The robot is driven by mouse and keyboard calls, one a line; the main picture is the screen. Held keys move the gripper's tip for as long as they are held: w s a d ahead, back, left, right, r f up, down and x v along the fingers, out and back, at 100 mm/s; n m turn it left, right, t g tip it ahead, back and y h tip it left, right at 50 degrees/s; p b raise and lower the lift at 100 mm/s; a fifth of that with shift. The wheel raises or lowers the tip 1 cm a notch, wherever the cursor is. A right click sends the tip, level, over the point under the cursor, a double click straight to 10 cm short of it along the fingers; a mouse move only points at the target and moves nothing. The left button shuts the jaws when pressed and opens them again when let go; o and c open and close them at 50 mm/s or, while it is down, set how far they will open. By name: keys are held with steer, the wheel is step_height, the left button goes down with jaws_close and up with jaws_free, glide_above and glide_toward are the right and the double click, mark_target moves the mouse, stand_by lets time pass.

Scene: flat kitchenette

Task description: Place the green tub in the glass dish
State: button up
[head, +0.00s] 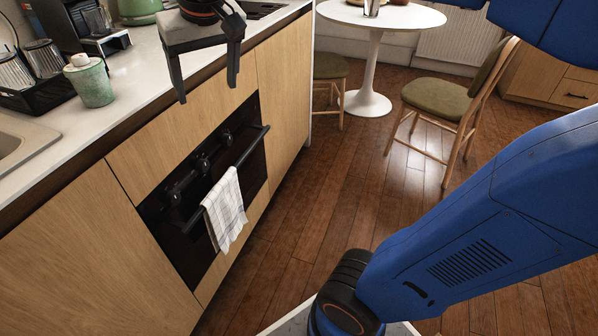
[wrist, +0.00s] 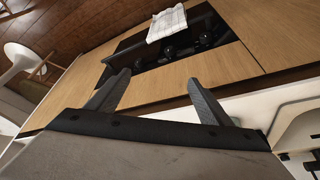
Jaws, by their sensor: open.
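A green tub (head: 94,84) with a pale knobbed lid stands upright on the counter at the left of the head view, beside a black rack. My gripper (head: 208,90) is open and empty, to the right of the tub and apart from it, with its fingers pointing down near the counter's front edge. In the wrist view my gripper (wrist: 159,78) shows two spread fingers with nothing between them, over the cabinet front. I cannot make out a glass dish in either view.
The black rack (head: 43,95) holds glasses, and a sink (head: 22,140) lies at the near left. A towel (head: 224,210) hangs on the oven. A round white table (head: 380,14) and a chair (head: 440,102) stand beyond open floor.

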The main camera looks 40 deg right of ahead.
steer(key=s+d+f, duration=0.6)
steer(key=s+f, duration=0.2)
steer(key=shift+d+f, duration=0.35)
steer(key=shift+f, duration=0.05)
steer(key=s+d+f, duration=0.1)
steer(key=s+f, duration=0.1)
steer(key=f, duration=0.1)
steer(key=s+d+f, duration=0.1)
steer(key=s+f, duration=0.2)
steer(key=f, duration=0.1)
steer(key=s+d+f, duration=0.1)
steer(key=s+f, duration=0.2)
steer(key=shift+s+d+f, duration=0.25)
steer(key=shift+d+f, duration=0.1)
steer(key=shift+f, duration=0.05)
steer(key=c, duration=0.4)
steer(key=shift+o, duration=0.2)
steer(key=shift+w, duration=0.1)
